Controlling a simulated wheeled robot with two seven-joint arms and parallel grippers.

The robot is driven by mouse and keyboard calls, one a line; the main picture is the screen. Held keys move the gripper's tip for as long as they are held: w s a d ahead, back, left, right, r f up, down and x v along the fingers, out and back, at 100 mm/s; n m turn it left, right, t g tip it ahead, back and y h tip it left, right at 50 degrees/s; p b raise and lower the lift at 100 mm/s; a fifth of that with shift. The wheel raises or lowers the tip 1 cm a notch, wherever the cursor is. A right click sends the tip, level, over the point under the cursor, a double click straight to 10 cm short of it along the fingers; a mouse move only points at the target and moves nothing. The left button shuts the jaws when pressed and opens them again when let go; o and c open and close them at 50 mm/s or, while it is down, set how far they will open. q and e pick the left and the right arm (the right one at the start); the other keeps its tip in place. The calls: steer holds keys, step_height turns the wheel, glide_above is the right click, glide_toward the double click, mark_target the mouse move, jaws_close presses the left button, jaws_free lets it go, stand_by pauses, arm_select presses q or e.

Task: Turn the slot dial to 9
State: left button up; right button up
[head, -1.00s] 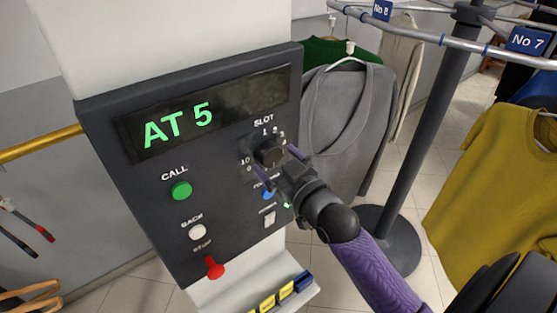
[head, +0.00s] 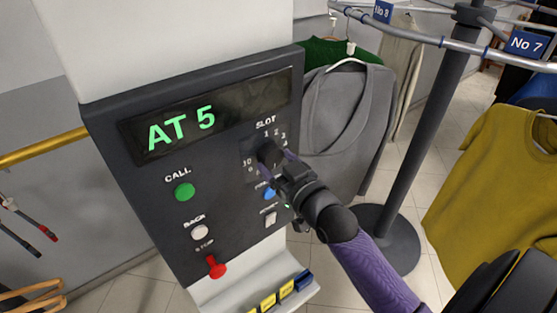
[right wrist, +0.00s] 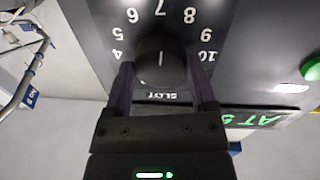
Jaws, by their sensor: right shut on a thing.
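The slot dial (head: 267,150) is a dark round knob on the upright control panel (head: 130,185), under the word SLOT and ringed by white numbers. My right gripper (head: 275,160) is shut on it, partly hiding the knob and nearby numbers. In the right wrist view, upside down, the gripper's fingers (right wrist: 162,82) flank the dial (right wrist: 160,52). Its white line lies along the axis between 7 and the SLOT label; I cannot tell which end points. The display (head: 205,115) reads AT 5. My left gripper is not in view.
The panel also has a green CALL button (head: 184,192), a white BACK button (head: 200,232), a red STOP knob (head: 216,267) and a partly hidden blue button (head: 269,193). Right of it are a grey garment (head: 345,125), a dark post (head: 425,140) and a rail.

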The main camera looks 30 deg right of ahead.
steer(key=shift+r+m+p, duration=0.3)
steer(key=shift+m+p, duration=0.8)
steer(key=shift+m, duration=0.1)
steer(key=m+p, duration=0.1)
steer(key=m, duration=0.1)
steer(key=shift+m+p, duration=0.3)
steer(key=shift+p, duration=0.1)
steer(key=shift+m+g+p, duration=0.3)
steer(key=shift+m+p, duration=0.25)
steer(key=shift+m, duration=0.65)
steer(key=shift+m+y+p, duration=0.3)
steer(key=shift+m+p, duration=0.1)
steer(key=shift+m, duration=0.8)
steer(key=shift+f+m, duration=0.1)
steer(key=shift+m, duration=0.2)
steer(key=o, duration=1.2)
steer(key=s, duration=0.9)
steer(key=shift+s+d+r+b, duration=0.15)
steer(key=shift+s+r+b, duration=0.1)
steer(key=shift+s+b, duration=0.15)
